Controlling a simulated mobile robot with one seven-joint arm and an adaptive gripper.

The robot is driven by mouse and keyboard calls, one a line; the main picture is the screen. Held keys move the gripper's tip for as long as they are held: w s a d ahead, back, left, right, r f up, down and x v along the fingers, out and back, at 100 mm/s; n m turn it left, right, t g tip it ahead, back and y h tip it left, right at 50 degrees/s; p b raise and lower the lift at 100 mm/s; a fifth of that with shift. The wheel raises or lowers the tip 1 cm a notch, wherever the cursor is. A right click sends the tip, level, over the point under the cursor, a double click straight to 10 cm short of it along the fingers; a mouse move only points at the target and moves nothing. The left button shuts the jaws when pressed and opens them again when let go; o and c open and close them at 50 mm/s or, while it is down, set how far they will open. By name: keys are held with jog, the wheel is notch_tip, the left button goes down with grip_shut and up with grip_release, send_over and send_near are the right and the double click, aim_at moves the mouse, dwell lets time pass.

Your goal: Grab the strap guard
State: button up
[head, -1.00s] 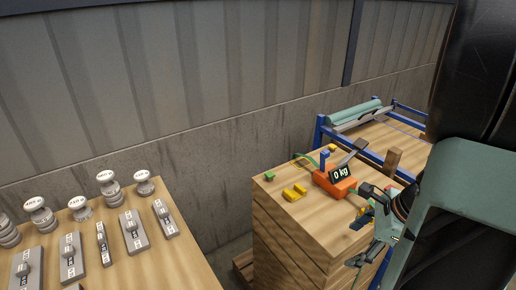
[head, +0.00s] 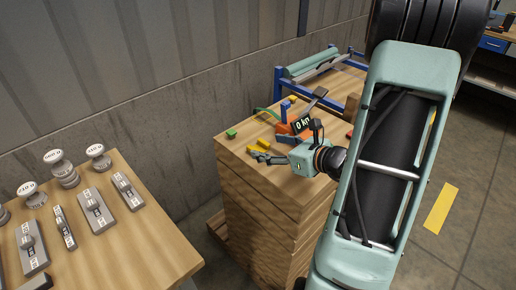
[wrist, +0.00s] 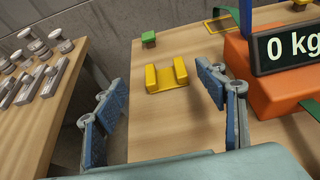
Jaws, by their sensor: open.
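A yellow U-shaped piece, which looks like the strap guard (wrist: 167,76), lies on the wooden crate top (wrist: 158,127) with its two raised ends showing. In the head view the yellow piece (head: 262,146) is small and sits just beyond the fingers. My gripper (wrist: 160,90) is open and empty, its blue-padded fingers apart. In the wrist view the piece appears between and beyond the fingertips, apart from them. In the head view my gripper (head: 259,157) is above the near part of the crate top.
An orange scale (wrist: 279,87) with a "0 kg" display (wrist: 290,48) stands close to the right finger. A small green block (wrist: 148,39) lies behind the yellow piece. A blue-framed rack (head: 278,87) stands behind.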

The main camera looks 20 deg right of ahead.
aim_at(258, 149)
jog(key=shift+d+x, duration=0.2)
jog(key=shift+x, duration=2.95)
jog(key=shift+d+f, duration=0.1)
jog(key=shift+c, duration=0.4)
jog(key=c, duration=0.9)
jog(key=shift+c, duration=0.2)
